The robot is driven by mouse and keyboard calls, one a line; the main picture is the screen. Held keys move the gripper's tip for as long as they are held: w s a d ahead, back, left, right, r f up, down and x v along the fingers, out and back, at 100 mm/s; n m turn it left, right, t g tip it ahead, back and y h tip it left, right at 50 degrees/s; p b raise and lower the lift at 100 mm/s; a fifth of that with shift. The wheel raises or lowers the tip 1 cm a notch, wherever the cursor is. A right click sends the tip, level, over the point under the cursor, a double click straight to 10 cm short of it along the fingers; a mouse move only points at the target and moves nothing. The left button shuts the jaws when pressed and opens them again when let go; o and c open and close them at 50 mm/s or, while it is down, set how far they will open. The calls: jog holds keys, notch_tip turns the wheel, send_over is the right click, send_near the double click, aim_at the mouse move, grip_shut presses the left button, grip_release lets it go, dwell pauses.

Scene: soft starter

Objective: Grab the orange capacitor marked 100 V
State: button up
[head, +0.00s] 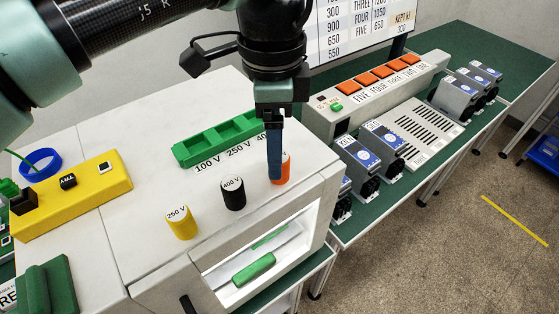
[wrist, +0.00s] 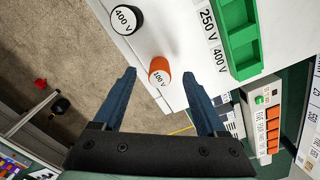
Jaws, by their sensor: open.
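The orange capacitor (head: 282,170) stands upright on top of the white cabinet, near its right edge. In the head view my gripper (head: 274,175) hangs in front of it and hides part of it. My gripper (wrist: 160,75) is open, with nothing held. I cannot tell whether a finger touches the capacitor.
A black 400 V capacitor (head: 233,194) and a yellow 250 V capacitor (head: 180,222) stand to the left. A green tray (head: 215,140) with labelled compartments lies behind. A yellow box (head: 75,200) sits further left. The cabinet's front has an opening (head: 255,262).

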jog(key=shift+d+f+p, duration=0.15)
jog(key=shift+f+p, duration=0.15)
jog(key=shift+f, duration=0.8)
jog(key=shift+d+f+p, duration=0.1)
jog(key=shift+f+p, duration=0.2)
jog(key=shift+f, duration=0.75)
grip_shut()
